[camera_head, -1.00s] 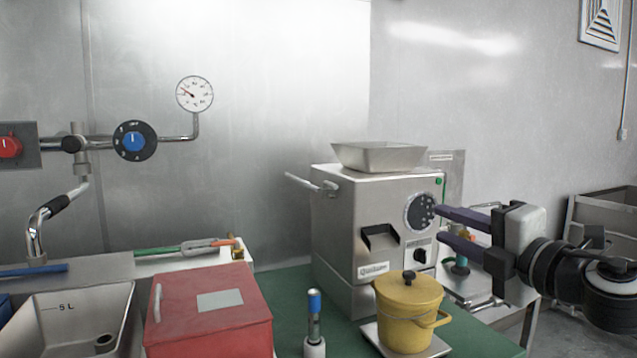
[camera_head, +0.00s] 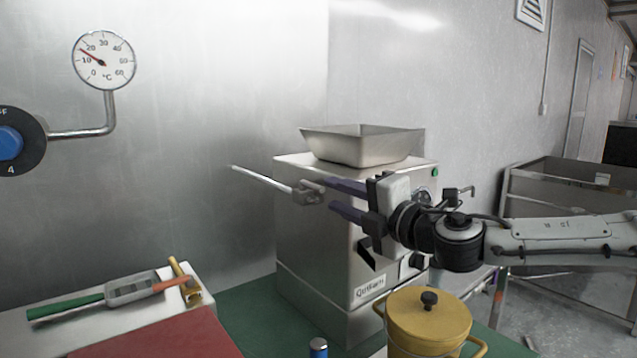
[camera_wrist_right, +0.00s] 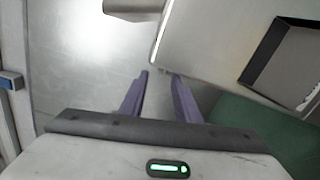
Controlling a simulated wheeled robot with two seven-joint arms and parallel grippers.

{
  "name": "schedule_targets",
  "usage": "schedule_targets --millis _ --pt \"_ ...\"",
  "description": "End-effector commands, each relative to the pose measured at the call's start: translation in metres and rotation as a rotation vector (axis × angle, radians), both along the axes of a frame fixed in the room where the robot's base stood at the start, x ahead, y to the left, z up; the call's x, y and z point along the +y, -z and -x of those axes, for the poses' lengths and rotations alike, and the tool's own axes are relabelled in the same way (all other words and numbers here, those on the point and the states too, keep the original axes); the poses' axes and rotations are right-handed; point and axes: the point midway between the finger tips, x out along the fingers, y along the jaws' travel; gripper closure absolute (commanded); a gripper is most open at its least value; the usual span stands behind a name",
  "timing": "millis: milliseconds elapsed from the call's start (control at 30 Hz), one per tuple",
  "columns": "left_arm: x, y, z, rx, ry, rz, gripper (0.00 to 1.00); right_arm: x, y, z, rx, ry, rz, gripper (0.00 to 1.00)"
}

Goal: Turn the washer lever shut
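A pale metal lever (camera_head: 262,179) sticks out to the left from the upper left side of the steel grinder (camera_head: 320,255), ending in a grey block beside the body. It is the only lever in view; no label shows whether it is the washer lever. My right gripper (camera_head: 332,196) is in front of the grinder's upper part, its purple fingers apart and pointing left toward the block. Contact cannot be told. In the right wrist view the fingers (camera_wrist_right: 158,76) are spread and empty, with a grey piece (camera_wrist_right: 133,6) beyond them at the top edge. My left gripper is out of view.
A steel hopper (camera_head: 362,146) sits on the grinder. A yellow lidded pot (camera_head: 428,325) stands in front. A red box (camera_head: 165,338) and a white surface with a green-handled tool (camera_head: 65,307) are at left. A dial thermometer (camera_head: 103,60) is on the left wall.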

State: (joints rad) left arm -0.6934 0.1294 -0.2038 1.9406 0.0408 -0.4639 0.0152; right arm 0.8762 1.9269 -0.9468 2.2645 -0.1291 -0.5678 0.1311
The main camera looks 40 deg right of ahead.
Motion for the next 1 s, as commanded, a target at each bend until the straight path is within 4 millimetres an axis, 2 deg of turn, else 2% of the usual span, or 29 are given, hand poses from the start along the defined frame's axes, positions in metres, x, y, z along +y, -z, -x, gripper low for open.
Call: schedule_targets --millis 100,333,500,767,800,967,1000 --pt "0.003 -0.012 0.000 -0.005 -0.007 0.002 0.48 -0.002 -0.003 -0.021 0.001 -0.002 -0.005 0.70" --pt "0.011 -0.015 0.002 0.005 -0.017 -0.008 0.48 -0.007 -0.002 -0.049 0.001 0.000 -0.002 0.70" --pt "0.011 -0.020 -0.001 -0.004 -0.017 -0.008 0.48 -0.008 0.000 -0.057 0.001 0.000 0.000 0.70" --pt "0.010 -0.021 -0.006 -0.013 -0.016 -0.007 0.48 -0.008 0.001 -0.058 0.001 0.000 0.001 0.70" --pt "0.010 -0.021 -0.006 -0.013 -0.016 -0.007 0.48 -0.008 0.001 -0.058 0.001 0.000 0.001 0.72" --pt "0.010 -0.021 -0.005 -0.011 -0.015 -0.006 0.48 -0.008 0.001 -0.058 0.001 0.000 0.000 0.99" --pt "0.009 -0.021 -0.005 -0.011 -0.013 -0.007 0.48 -0.008 0.001 -0.058 0.001 0.000 0.000 1.00"
